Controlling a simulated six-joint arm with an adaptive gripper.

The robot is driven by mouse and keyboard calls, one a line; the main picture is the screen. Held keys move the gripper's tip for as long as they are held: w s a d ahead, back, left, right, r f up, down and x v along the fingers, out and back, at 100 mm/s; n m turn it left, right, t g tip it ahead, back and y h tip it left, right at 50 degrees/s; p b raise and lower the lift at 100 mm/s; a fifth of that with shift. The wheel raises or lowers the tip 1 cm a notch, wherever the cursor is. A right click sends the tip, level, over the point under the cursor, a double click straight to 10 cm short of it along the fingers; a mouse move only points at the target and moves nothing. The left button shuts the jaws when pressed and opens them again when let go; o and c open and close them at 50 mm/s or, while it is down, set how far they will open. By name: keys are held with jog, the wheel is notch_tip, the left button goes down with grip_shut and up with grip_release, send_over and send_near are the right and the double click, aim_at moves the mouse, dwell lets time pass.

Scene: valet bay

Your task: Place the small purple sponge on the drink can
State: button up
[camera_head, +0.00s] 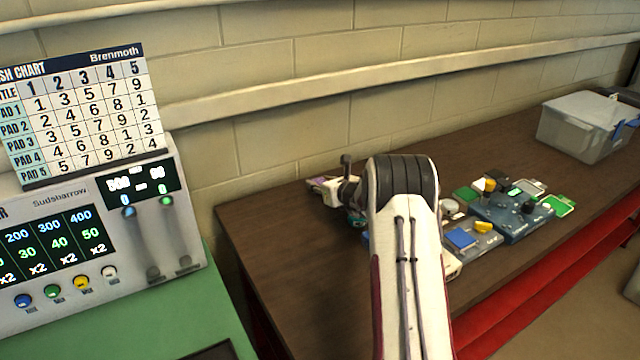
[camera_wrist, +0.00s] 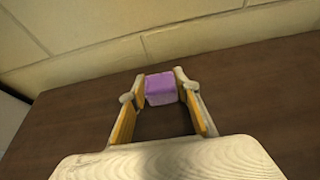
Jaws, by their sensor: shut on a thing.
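The small purple sponge (camera_wrist: 161,88) is a block between the two fingertips of my gripper (camera_wrist: 160,90) in the wrist view. My gripper is shut on it, with a finger against each side. The wooden table top shows around and below the sponge, and I cannot tell its height above the table. I cannot make out a drink can in either view; my arm covers part of the table.
On the table (camera_head: 290,270), right of my arm, lie a blue tray (camera_head: 512,222), a blue sponge-like block (camera_head: 461,239), a yellow piece (camera_head: 483,227) and green pads (camera_head: 558,205). A lidded clear bin (camera_head: 580,127) stands far right. A panel machine (camera_head: 90,235) stands left. The wall runs behind.

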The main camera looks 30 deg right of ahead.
jog(key=shift+f, duration=0.2)
jog(key=o, duration=0.8)
jog(key=shift+s+r, duration=0.1)
jog(key=shift+d+v, duration=0.2)
jog(key=shift+v, duration=3.55)
